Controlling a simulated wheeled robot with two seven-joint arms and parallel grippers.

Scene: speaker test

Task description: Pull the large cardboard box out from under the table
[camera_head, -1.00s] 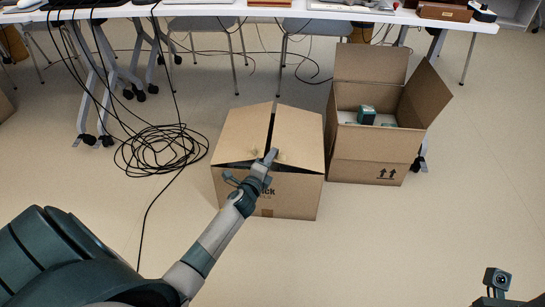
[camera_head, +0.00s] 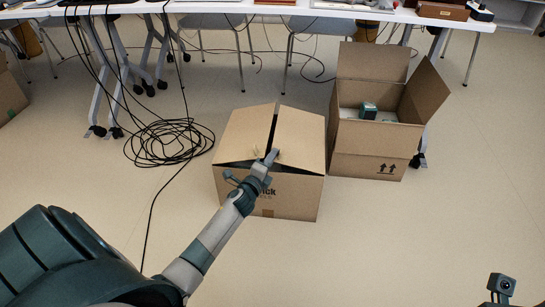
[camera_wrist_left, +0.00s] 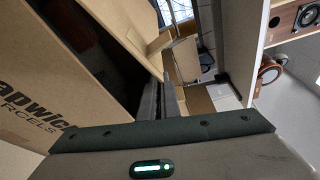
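The large cardboard box (camera_head: 295,195) stands on the floor in front of the white table (camera_head: 215,9), clear of its top in the head view. Its top flaps are folded nearly closed, with a dark gap between them. My left gripper (camera_head: 270,159) reaches the box's near top edge; its fingers look closed on the cardboard there. In the left wrist view, the fingers (camera_wrist_left: 161,98) are close together beside the box's printed wall (camera_wrist_left: 40,90) and a flap. The exact contact is partly hidden. My right gripper is outside the view; only part of my right wrist shows.
A second, open cardboard box (camera_head: 365,160) with small items inside stands close on the right. A coil of black cable (camera_head: 168,143) lies to the left. Chairs and table legs stand behind. The floor in front and at right is clear.

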